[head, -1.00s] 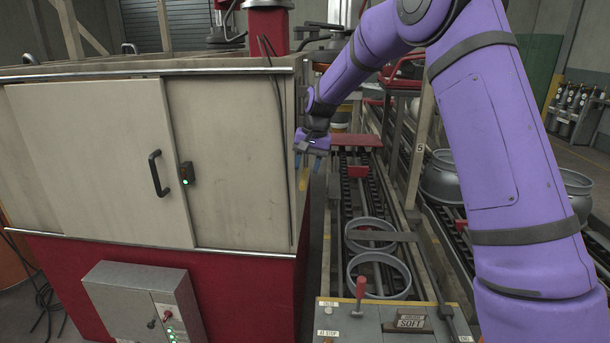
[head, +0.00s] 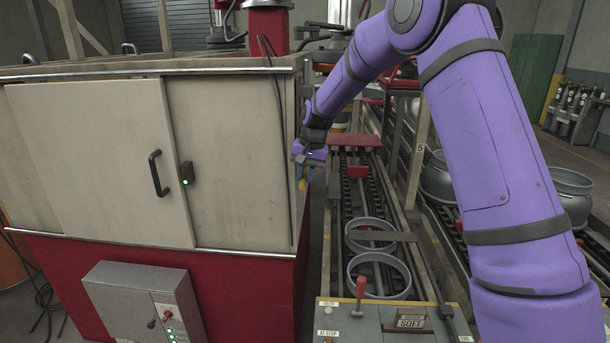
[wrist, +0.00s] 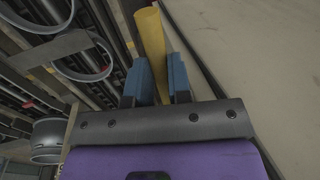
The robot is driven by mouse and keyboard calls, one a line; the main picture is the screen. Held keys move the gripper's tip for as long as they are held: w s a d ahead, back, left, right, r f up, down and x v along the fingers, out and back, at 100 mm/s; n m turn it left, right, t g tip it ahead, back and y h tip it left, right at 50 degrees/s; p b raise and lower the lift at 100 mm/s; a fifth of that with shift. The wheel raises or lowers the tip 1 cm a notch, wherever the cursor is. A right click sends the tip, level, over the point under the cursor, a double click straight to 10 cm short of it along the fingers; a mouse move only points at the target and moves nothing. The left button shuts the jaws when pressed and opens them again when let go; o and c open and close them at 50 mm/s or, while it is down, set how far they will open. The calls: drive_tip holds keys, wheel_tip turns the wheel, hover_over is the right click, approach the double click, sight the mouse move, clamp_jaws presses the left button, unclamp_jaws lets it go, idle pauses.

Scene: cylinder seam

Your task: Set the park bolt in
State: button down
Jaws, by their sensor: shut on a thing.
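A yellow rod, which looks to be the park bolt, stands at the right end of the cream cabinet in the head view (head: 302,184). In the wrist view it runs up from between the jaws (wrist: 151,38). My gripper (head: 303,170) is at the cabinet's end corner, and its blue fingers (wrist: 158,78) are shut on the yellow rod. The rod's lower end is hidden in the wrist view, and I cannot tell whether it sits in a holder. No hole or socket for the bolt can be made out.
The cream and red cabinet (head: 235,180) stands close to the left of my gripper. A roller conveyor with metal rings (head: 378,275) lies to the right. A control panel with a red lever (head: 359,292) stands in front. A red plate (head: 355,140) lies behind.

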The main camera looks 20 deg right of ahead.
wheel_tip(320, 180, up, 8)
drive_tip(key=shift+f, duration=0.2)
drive_tip(key=c, duration=1.1)
unclamp_jaws()
drive_tip(key=shift+r, duration=0.1)
drive_tip(key=shift+c, duration=0.2)
drive_tip(key=shift+o, duration=0.4)
wheel_tip(320, 180, up, 10)
drive_tip(key=d, duration=0.2)
drive_tip(key=shift+s+r, duration=0.2)
drive_tip(key=shift+s, duration=0.2)
